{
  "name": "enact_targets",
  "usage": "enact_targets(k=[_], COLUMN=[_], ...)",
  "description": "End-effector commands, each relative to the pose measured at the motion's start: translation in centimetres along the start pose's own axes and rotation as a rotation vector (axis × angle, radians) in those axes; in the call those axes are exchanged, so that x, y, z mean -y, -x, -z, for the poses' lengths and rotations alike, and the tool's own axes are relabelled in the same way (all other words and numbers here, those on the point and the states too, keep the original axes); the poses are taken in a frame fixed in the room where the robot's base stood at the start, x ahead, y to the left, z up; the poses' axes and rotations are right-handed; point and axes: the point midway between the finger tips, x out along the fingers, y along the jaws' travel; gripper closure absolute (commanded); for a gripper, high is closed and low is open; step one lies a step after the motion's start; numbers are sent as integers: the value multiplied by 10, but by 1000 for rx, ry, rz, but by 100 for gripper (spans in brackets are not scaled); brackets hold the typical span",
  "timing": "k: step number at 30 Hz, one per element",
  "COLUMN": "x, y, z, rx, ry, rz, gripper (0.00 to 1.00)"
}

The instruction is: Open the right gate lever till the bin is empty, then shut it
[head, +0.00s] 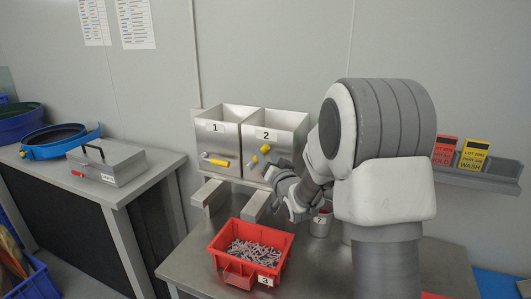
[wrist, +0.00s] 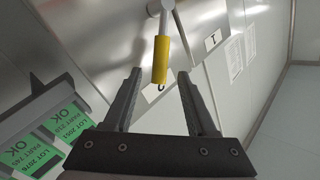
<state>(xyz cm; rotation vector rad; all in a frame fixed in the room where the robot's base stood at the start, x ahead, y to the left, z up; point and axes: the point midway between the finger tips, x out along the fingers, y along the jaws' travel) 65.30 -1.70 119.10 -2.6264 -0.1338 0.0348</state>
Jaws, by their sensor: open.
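Two steel bins stand side by side, bin 1 (head: 232,112) on the left and bin 2 (head: 290,118) on the right. The left lever (head: 217,162), yellow-ended, lies near level on bin 1. My gripper (head: 272,174) is in front of bin 2. In the wrist view the open fingers (wrist: 159,76) stand apart, with the right lever's yellow handle (wrist: 161,60) between and beyond their tips, not visibly touched. The bins' contents are not visible.
A red crate (head: 222,263) labelled 3, with many grey parts, stands on the bench below the chutes (head: 256,206). A card rack (head: 485,179) hangs at right. A metal box (head: 107,165) sits on the left counter.

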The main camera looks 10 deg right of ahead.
Motion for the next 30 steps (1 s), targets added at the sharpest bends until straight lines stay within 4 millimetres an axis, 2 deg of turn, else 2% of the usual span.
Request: enact_targets(k=[6,17,26,27,30], x=[0,0,0,0,0], y=[-20,-24,-24,-24,-24], z=[0,0,0,0,0], rx=[0,0,0,0,0], ry=[0,0,0,0,1], rz=[-1,-1,-1,-1,-1], gripper=[43,43,97,100,100])
